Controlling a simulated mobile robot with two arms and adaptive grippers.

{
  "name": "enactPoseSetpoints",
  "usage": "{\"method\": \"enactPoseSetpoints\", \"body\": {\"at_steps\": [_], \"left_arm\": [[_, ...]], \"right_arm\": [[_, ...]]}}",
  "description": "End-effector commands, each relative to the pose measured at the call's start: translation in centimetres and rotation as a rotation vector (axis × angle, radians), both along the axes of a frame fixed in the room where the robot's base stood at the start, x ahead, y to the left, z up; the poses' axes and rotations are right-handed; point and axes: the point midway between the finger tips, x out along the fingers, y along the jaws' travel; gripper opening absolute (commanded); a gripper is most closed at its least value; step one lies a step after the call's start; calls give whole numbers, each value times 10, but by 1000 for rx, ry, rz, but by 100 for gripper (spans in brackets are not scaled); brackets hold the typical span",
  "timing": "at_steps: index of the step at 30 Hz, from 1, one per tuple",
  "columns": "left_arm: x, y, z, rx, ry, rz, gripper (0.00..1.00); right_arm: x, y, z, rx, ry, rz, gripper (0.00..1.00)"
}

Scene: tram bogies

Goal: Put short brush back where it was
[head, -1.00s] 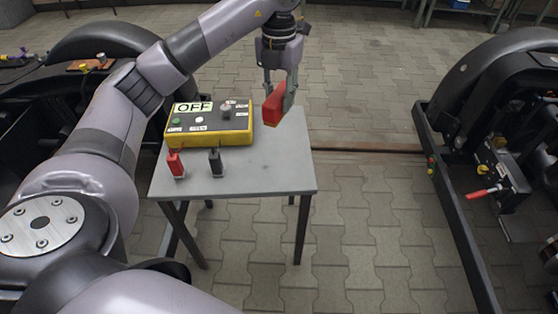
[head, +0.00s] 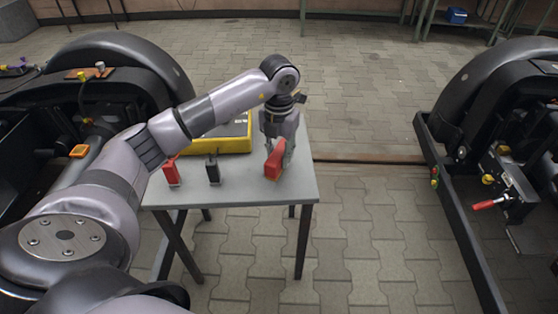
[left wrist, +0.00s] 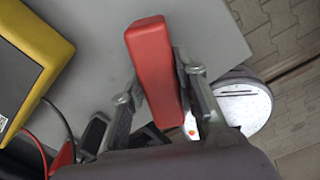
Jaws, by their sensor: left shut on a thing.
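The short brush (head: 273,164) is a red block-like piece in the head view, over the right part of the grey table (head: 240,191). My left gripper (head: 279,148) points down and is shut on it. In the left wrist view the brush (left wrist: 153,65) stands out lengthwise between the two fingers, above the grey tabletop (left wrist: 95,40). Its bristles cannot be made out. It is at or just above the tabletop; I cannot tell whether it touches. My right gripper is not in view.
A yellow box (head: 238,145) stands at the table's back, partly behind my left arm. A red probe (head: 172,173) and a black probe (head: 213,169) stand at the front left. Bogies flank the table; the right one has a red-handled lever (head: 488,203). Paved floor between is clear.

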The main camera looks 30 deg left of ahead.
Motion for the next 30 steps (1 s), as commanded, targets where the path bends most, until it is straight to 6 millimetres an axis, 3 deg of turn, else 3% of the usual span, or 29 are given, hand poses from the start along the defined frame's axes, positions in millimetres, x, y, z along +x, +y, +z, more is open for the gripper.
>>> {"method": "enactPoseSetpoints", "body": {"at_steps": [4,15,16,24,30], "left_arm": [[-1,0,-23,-1,2,0,2],[0,0,-26,0,0,0,2],[0,0,-26,0,0,0,29],[0,0,-26,0,0,0,47],[0,0,-25,0,0,0,48]], "right_arm": [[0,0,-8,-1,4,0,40],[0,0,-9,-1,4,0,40],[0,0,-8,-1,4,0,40],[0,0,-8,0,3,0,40],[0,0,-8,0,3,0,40]]}}
